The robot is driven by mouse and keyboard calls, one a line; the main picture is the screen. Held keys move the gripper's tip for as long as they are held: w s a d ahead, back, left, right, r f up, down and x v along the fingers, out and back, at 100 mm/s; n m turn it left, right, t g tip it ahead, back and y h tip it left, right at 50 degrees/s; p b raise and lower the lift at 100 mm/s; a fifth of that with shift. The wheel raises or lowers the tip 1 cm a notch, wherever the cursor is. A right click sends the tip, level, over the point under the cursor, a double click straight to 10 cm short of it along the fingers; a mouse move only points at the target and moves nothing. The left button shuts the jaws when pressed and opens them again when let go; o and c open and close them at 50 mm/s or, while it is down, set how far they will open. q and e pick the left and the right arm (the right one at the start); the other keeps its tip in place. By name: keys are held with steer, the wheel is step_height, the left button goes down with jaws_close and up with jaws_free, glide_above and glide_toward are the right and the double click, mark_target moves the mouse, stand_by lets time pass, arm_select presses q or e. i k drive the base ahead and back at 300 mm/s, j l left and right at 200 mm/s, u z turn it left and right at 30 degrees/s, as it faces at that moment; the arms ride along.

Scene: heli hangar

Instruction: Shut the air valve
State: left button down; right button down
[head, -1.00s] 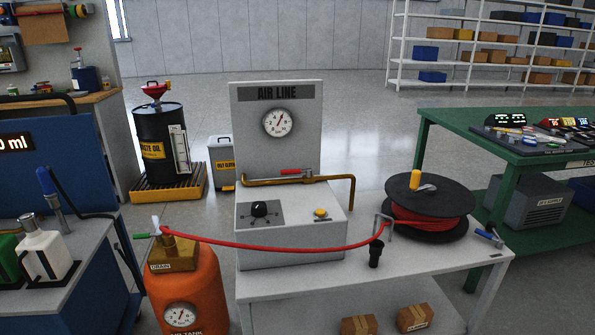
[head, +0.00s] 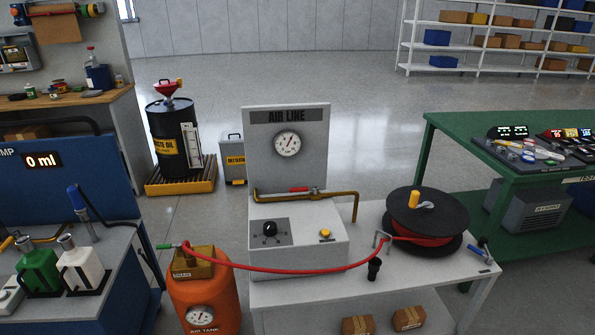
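The air line station (head: 286,145) is a pale upright panel with a round gauge (head: 287,142) on a pale box. A brass pipe (head: 340,194) runs across the panel's lower part and bends down at its right. The air valve's red lever (head: 299,190) lies level along this pipe, left of a small fitting. A red hose (head: 290,269) runs from the brass top of the orange air tank (head: 212,294) to the hose reel (head: 427,205). Neither of my grippers is in view.
A black knob (head: 269,228) and a yellow button (head: 325,234) sit on the box. A black nozzle-like holder (head: 374,269) stands near the table's front edge. A blue pump bench (head: 60,175) is at left, a green table (head: 470,130) at right.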

mark_target(315, 188)
steer(key=i+l, duration=0.25)
steer(key=i+l+u, duration=0.1)
steer(key=l, duration=0.35)
steer(key=i+l, duration=0.55)
steer(key=l, duration=0.25)
steer(key=i+l+u, duration=0.1)
steer(key=i+l, duration=0.15)
steer(key=l, duration=0.1)
